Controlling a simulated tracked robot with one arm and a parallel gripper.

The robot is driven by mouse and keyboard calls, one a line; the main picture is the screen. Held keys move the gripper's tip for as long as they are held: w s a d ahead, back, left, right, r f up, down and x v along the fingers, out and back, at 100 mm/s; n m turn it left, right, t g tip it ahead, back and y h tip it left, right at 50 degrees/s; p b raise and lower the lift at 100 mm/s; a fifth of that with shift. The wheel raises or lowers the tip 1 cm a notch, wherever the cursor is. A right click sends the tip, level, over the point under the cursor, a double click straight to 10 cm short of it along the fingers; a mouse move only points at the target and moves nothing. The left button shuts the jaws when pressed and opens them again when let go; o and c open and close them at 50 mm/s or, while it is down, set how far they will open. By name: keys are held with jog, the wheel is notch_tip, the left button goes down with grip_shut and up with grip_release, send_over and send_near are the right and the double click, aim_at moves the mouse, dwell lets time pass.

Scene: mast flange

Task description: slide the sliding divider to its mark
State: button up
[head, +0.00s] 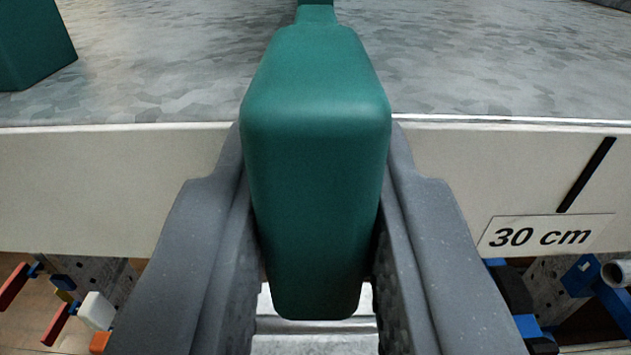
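The sliding divider is the green rounded piece (316,150) in the middle of the head view, with a narrower green part running back from its top. My gripper (316,245) has one grey finger on each side of it, and both fingers appear to touch its sides. The mark is a black slanted line (587,174) on the pale front edge at the right, above a label (545,234) reading "30 cm". The divider stands to the left of this mark, clearly apart from it.
A grey mottled metal shelf surface (480,60) lies behind the pale front edge (100,185). Another green block (32,42) stands at the far left. Below the edge are a white block (97,311), coloured parts and a grey tube end (615,273). The front edge between divider and mark looks clear.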

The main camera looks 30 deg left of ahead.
jog(key=o, duration=0.9)
jog(key=shift+b+v, duration=1.4)
jog(key=shift+v, duration=2.1)
